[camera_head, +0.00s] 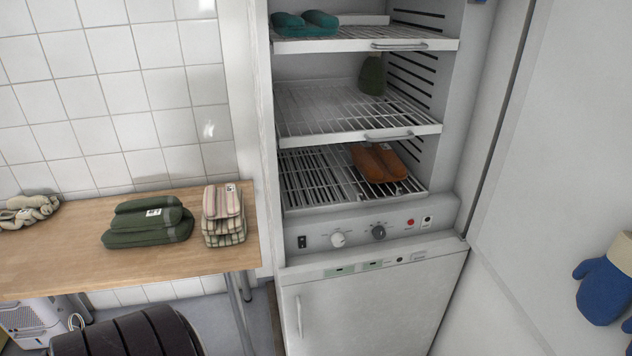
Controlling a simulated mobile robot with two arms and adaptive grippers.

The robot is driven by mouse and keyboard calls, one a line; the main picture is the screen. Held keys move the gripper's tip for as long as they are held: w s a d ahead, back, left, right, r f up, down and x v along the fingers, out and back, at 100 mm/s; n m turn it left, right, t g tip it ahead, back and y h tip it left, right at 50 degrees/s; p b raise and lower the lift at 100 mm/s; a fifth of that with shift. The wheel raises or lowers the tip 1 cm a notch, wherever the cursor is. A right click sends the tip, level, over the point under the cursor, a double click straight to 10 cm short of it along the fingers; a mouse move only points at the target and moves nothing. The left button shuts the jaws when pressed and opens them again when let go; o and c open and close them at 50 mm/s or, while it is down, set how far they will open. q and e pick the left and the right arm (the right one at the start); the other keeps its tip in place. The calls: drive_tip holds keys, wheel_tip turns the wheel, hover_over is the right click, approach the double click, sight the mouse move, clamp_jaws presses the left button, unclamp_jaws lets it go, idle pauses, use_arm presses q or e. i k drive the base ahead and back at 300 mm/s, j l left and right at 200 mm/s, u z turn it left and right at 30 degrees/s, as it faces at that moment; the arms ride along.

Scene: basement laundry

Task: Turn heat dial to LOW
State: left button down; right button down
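A control panel (300,226) runs across the front of the tall white drying cabinet (262,120), below its lowest shelf. It carries a white dial (338,239) and, to the right, a dark grey dial (378,232). The small print around them is too fine to read, so I cannot tell which is the heat dial or where either points. A black rocker switch (302,242) is at the panel's left, and a red button (410,222) is at its right. Neither of my grippers is in view, and nothing touches the dials.
The cabinet is open; an orange-brown folded cloth (378,163) lies on its lowest rack (310,180). A wooden table (60,250) with folded cloths stands left. Blue mitts (605,288) hang at right. A dark ribbed object (130,333) is at lower left. The space before the panel is clear.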

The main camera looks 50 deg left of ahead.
sight(338, 240)
drive_tip(key=u, duration=1.35)
